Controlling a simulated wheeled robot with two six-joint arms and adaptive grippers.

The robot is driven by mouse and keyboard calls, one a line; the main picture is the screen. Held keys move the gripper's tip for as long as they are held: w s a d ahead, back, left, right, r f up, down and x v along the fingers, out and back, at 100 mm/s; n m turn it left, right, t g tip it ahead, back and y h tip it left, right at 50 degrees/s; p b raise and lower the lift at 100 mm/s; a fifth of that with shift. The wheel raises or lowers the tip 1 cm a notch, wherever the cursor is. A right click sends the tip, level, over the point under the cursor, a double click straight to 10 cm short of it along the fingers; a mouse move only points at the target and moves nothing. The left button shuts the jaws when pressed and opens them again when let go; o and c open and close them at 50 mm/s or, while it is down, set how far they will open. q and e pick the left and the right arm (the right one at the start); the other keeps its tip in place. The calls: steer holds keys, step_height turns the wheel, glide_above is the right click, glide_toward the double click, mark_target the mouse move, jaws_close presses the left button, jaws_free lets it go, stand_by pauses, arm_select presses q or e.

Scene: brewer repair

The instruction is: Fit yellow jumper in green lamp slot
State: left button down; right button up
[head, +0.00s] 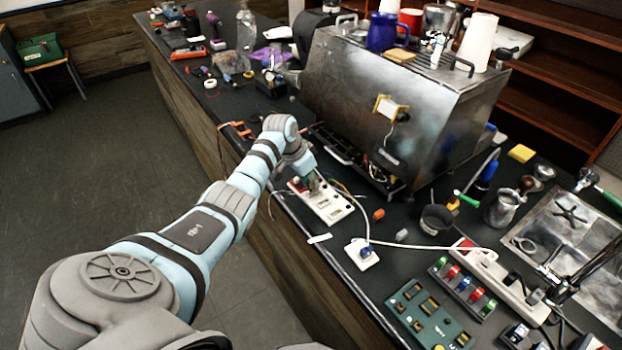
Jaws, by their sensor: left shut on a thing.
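My left gripper (312,184) reaches in from the left and points down at the white slotted board (326,207) on the dark counter. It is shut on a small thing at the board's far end. The fingers hide that thing, so I cannot make out its colour or whether it sits in a slot. A little red shows on the board beside the fingers. I cannot pick out the yellow jumper or the green lamp slot. My right gripper is not in view.
The steel brewer (385,95) stands close behind the board, its lower front open with loose wires. A white plug block (361,254) with a cable, an orange piece (379,214), a rack of coloured pieces (462,288) and a green panel (425,313) lie to the right.

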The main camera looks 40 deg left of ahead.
arm_select(q)
steer(key=shift+a+f, duration=0.1)
steer(key=shift+f, duration=0.6)
stand_by(0.8)
stand_by(0.7)
steer(key=c, duration=1.6)
jaws_free()
steer(key=shift+o, duration=0.2)
steer(key=shift+s, duration=0.1)
steer(key=v, duration=1.2)
steer(key=shift+f, duration=0.1)
